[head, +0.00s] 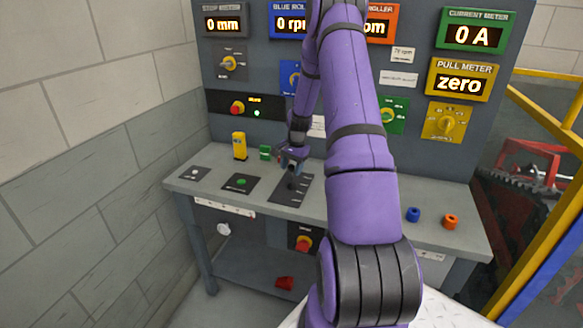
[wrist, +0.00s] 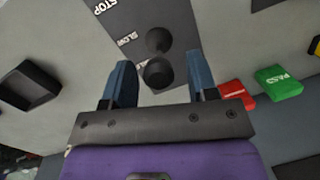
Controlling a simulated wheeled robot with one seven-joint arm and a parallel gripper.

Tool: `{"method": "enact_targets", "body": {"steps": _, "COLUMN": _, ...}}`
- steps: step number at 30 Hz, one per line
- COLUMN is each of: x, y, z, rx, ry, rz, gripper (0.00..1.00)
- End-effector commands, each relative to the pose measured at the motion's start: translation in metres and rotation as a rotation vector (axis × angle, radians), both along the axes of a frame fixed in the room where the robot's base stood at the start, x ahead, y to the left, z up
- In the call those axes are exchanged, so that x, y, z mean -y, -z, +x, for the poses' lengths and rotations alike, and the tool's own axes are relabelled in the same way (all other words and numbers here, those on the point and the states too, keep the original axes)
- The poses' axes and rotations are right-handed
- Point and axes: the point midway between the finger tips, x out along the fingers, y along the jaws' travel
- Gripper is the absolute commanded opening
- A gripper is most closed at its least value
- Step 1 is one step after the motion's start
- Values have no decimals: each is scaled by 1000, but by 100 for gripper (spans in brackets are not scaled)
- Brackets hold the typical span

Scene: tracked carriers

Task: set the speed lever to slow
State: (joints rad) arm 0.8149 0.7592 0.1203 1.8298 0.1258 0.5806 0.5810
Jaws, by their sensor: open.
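The black lever plate (head: 280,196) lies on the bench top, with position marks along it. The wrist view shows the plate (wrist: 125,14) with the printed words STOP and SLOW. A dark round knob (wrist: 158,73) shows between my fingertips, with a second dark round part (wrist: 158,40) beside it near the word SLOW. My gripper (wrist: 160,65) is open, one blue finger on each side of the knob, with gaps visible. In the head view my gripper (head: 292,165) is just above the plate. It partly hides the lever, so its exact setting is hard to tell.
A yellow block (head: 239,146) and a green block (head: 265,152) stand behind the plate. A black pad with a green button (head: 241,182) is to its left. Blue (head: 413,214) and orange (head: 450,221) rings lie at the right. The panel with meters rises behind.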

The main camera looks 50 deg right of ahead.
Motion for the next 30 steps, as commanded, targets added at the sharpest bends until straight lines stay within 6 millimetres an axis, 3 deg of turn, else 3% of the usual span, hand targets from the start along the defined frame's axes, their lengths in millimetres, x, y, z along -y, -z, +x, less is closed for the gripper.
{"method": "enact_targets", "body": {"steps": 5, "x": 3, "y": -18, "z": -1, "rx": 1, "ry": 0, "rz": -3, "gripper": 53}}
{"method": "enact_targets", "body": {"steps": 18, "x": 13, "y": -92, "z": -7, "rx": 1, "ry": 0, "rz": -3, "gripper": 53}}
{"method": "enact_targets", "body": {"steps": 30, "x": 14, "y": -106, "z": -9, "rx": 1, "ry": 0, "rz": -1, "gripper": 53}}
